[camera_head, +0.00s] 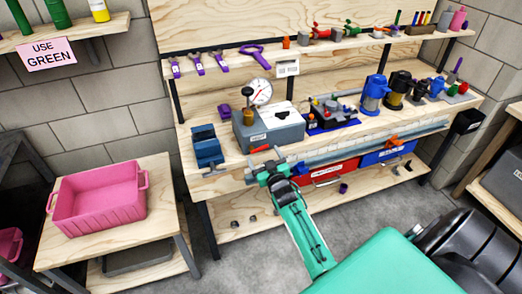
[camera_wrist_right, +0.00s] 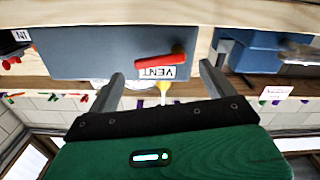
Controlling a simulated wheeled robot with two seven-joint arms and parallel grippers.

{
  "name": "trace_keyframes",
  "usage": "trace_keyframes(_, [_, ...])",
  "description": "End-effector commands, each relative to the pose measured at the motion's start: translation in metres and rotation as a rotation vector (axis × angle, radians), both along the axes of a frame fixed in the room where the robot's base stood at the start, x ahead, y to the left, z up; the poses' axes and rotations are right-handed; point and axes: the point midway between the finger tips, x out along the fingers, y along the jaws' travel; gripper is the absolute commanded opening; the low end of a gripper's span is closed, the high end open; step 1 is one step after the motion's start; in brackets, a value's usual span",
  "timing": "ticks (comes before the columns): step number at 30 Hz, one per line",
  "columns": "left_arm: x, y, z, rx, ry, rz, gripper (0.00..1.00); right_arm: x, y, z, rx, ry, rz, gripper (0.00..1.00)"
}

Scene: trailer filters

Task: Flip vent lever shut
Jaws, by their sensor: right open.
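The vent lever is a red bar (camera_wrist_right: 160,60) on the front face of a grey box (camera_wrist_right: 90,50), just by a white VENT label (camera_wrist_right: 157,73). It lies nearly level, slightly tilted, in the right wrist view, which looks upside down. In the head view the lever shows as a small red bar (camera_head: 259,149) low on the front of the grey gauge box (camera_head: 285,135). My right gripper (camera_head: 266,163) is open in front of that face; its two fingers (camera_wrist_right: 161,69) stand apart on either side of the lever and label. Contact cannot be told. My left gripper is out of view.
A round dial gauge (camera_head: 260,91) rises from the box. A blue vise (camera_head: 207,146) stands left of it on the bench. A black pump-like device (camera_head: 332,112) on a blue mat stands right. A pink bin (camera_head: 97,200) sits on a side table.

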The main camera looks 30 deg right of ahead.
Motion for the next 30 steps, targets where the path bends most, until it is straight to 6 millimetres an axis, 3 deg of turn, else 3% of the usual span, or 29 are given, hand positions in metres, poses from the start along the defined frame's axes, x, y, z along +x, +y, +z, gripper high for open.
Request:
trace_keyframes(3, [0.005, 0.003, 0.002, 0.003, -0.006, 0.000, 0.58, 0.017, -0.004, 0.001, 0.000, 0.000, 0.000, 0.85])
trace_keyframes(9, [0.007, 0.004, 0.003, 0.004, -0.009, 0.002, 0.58, 0.032, -0.008, 0.000, 0.001, 0.000, 0.000, 0.85])
trace_keyframes(20, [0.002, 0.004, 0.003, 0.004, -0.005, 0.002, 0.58, 0.035, -0.008, 0.000, 0.001, 0.001, 0.000, 0.85])
trace_keyframes(27, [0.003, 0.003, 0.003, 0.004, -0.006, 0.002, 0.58, 0.034, -0.008, 0.000, 0.001, 0.001, 0.000, 0.41])
trace_keyframes(30, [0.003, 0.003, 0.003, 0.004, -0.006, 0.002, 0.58, 0.034, -0.008, -0.001, 0.010, -0.001, 0.000, 0.41])
